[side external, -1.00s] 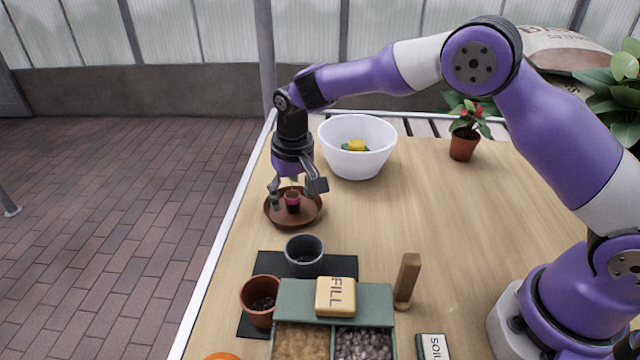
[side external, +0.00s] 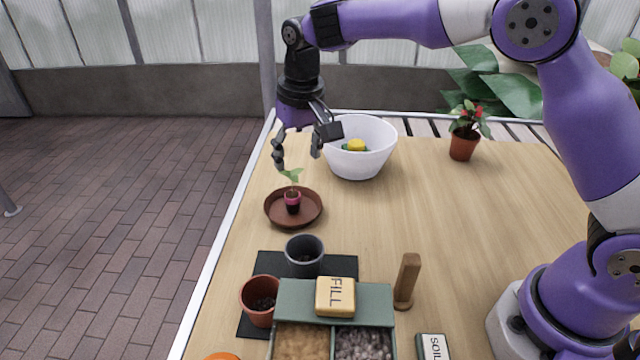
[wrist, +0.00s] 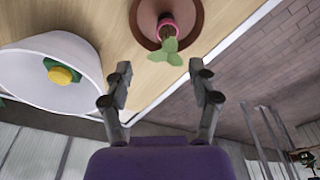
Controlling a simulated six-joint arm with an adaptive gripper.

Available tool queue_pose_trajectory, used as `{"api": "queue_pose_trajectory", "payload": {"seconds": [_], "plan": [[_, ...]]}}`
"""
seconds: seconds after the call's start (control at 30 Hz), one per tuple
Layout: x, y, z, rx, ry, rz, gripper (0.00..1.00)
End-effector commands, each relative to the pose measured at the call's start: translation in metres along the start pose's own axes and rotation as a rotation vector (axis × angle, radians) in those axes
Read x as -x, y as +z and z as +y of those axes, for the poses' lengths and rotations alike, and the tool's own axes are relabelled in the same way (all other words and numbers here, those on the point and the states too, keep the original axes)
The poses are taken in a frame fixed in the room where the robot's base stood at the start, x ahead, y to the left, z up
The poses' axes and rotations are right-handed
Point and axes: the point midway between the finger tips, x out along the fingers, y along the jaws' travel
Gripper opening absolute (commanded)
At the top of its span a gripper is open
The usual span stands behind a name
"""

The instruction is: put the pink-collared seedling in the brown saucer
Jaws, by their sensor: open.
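The pink-collared seedling (side external: 292,198) stands upright in the brown saucer (side external: 313,208), with its green leaves on top. In the wrist view, the seedling (wrist: 168,34) shows its leaves and pink collar, inside the saucer (wrist: 194,12). My gripper (side external: 297,164) is open and empty, raised above the seedling and apart from it. The wrist view shows both fingers of my gripper (wrist: 160,85) spread wide, with nothing between them.
A white bowl (side external: 373,160) holding a green and yellow thing stands right of my gripper. A grey pot (side external: 304,256), a terracotta pot (side external: 259,302) and a compartment tray (side external: 377,300) are in front. A potted red-flowered plant (side external: 463,142) stands at the back right.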

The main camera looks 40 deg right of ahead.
Motion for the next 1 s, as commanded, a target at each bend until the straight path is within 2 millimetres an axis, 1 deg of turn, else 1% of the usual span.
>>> {"api": "queue_pose_trajectory", "payload": {"seconds": [0.03, 0.13, 0.2, 0.27, 0.3, 0.37, 0.4, 0.5, 0.6, 0.7, 0.8, 1.0], "plan": [[0.018, 0.005, 0.009, 0.004, -0.008, 0.024, 0.68], [0.052, 0.024, 0.03, 0.025, -0.023, 0.073, 0.68], [0.072, 0.043, 0.046, 0.041, -0.032, 0.111, 0.68], [0.087, 0.061, 0.059, 0.056, -0.038, 0.144, 0.68], [0.094, 0.074, 0.067, 0.066, -0.041, 0.167, 0.68], [0.102, 0.095, 0.078, 0.08, -0.044, 0.199, 0.68], [0.106, 0.109, 0.085, 0.089, -0.046, 0.221, 0.68], [0.107, 0.141, 0.099, 0.112, -0.047, 0.271, 0.68], [0.103, 0.166, 0.107, 0.129, -0.045, 0.309, 0.68], [0.097, 0.181, 0.112, 0.143, -0.044, 0.334, 0.68], [0.093, 0.189, 0.114, 0.149, -0.043, 0.345, 0.68], [0.092, 0.191, 0.115, 0.151, -0.042, 0.346, 0.68]]}}
